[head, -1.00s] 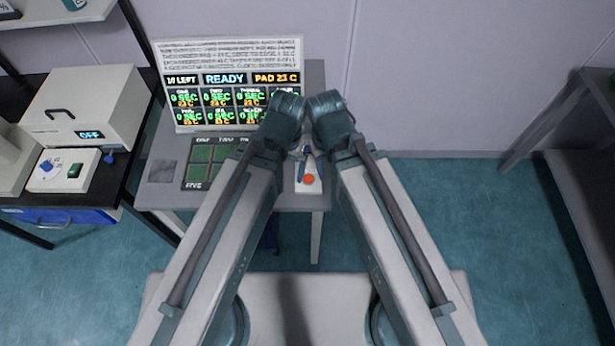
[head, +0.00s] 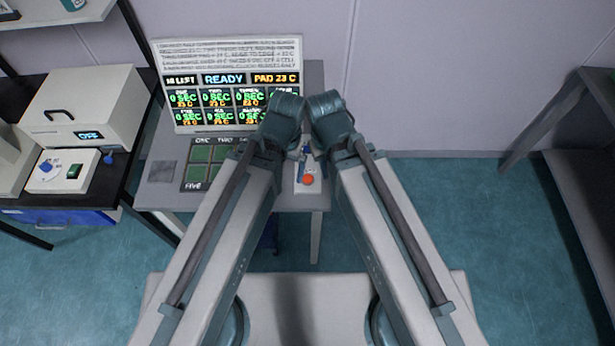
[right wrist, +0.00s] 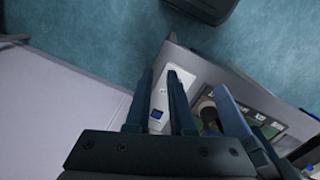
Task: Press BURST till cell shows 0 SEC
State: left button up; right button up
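The display (head: 226,86) on the grey desk reads 10 LEFT, READY and PAD 23 C; its readable cells show 0 SEC and 23 C. A white control box (head: 315,187) with an orange-red button (head: 308,180) and a blue button (head: 306,150) stands at the desk's right end. I cannot read which is BURST. My right gripper (right wrist: 160,72) has its two dark fingers apart, with nothing seen held. The box's blue button (right wrist: 156,114) shows between them; touching is not clear. Another dark finger, apparently of my left gripper, shows beside it. The left fingertips are mostly hidden by my arms.
A green pad panel (head: 200,160) with labelled cells lies on the desk left of my arms, partly covered. A white oven-like unit (head: 85,105) reading OFF and a small switch box (head: 62,170) stand on the black table at left.

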grip_shut()
dwell(1.3)
